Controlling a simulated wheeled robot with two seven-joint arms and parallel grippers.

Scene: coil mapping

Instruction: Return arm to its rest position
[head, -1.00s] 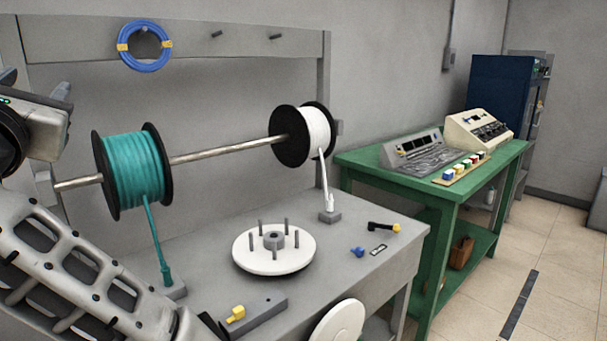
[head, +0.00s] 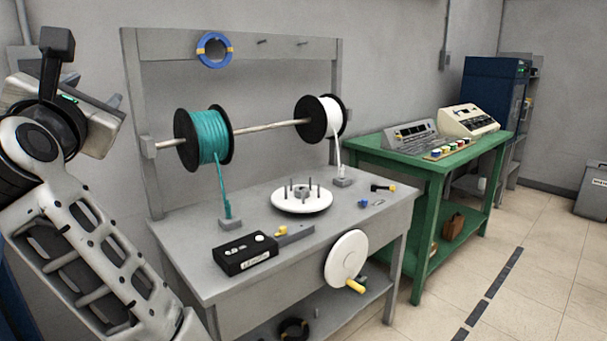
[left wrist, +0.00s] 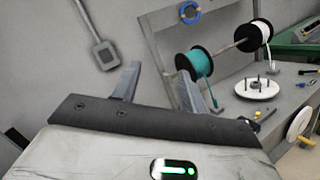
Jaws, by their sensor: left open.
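My left gripper (head: 93,91) is raised at the left of the head view, beside the grey winding bench (head: 270,195) and clear of it. In the left wrist view its two fingers (left wrist: 158,92) stand apart with nothing between them. The finger tips point toward the wall and the bench frame. My left arm is bent, with the forearm rising from the lower left. My right gripper is in neither view.
The bench carries a teal spool (head: 205,140), a white spool (head: 322,117), a white pegged disc (head: 302,199) and a black box (head: 245,254). A blue coil (head: 201,50) hangs above. A green table (head: 430,167) stands right. Open floor (head: 540,285) lies at lower right.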

